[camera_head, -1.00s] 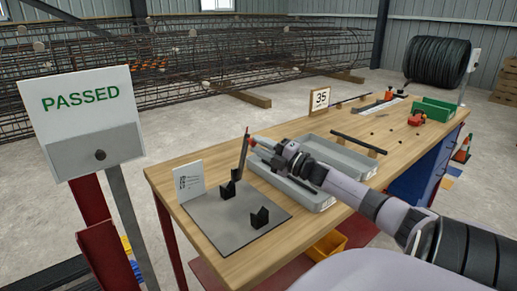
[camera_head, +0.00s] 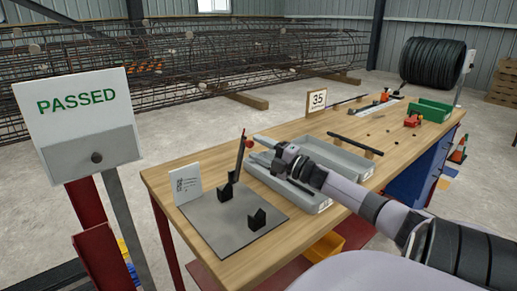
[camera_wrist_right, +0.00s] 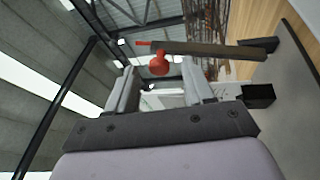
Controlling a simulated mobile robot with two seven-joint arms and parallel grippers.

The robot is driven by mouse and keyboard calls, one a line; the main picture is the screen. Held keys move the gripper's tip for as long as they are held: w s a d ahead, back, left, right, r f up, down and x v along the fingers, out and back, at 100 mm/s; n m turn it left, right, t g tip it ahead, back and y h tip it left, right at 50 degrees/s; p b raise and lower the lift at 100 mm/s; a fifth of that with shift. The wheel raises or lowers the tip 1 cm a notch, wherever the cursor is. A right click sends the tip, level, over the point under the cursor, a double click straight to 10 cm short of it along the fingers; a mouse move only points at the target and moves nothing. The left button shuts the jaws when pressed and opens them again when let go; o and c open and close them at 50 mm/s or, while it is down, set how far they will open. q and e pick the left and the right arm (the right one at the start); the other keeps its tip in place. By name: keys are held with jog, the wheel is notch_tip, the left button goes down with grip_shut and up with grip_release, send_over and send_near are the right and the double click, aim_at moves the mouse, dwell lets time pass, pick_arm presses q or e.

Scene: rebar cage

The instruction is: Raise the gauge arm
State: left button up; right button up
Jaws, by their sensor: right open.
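The gauge arm (camera_head: 240,156) is a thin dark bar with a red tip and a round red knob (camera_head: 249,143). It stands steeply raised, leaning slightly right, from the rear black block (camera_head: 227,191) on the grey gauge plate (camera_head: 212,227). A second black block (camera_head: 256,219) stands nearer the front of the plate. My right gripper (camera_head: 257,149) is open and empty just right of the knob. In the right wrist view the knob (camera_wrist_right: 159,65) and bar (camera_wrist_right: 210,50) show beyond the spread fingertips (camera_wrist_right: 163,78). My left gripper is out of view.
Grey trays (camera_head: 336,160) lie under and behind my right arm. A white card (camera_head: 187,183) stands at the plate's back left. A PASSED sign (camera_head: 77,100) stands left of the bench. A green bin (camera_head: 431,108) sits at the far end.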

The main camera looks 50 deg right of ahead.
jog(key=v, duration=0.6)
jog(key=shift+s, duration=0.3)
dwell(0.5)
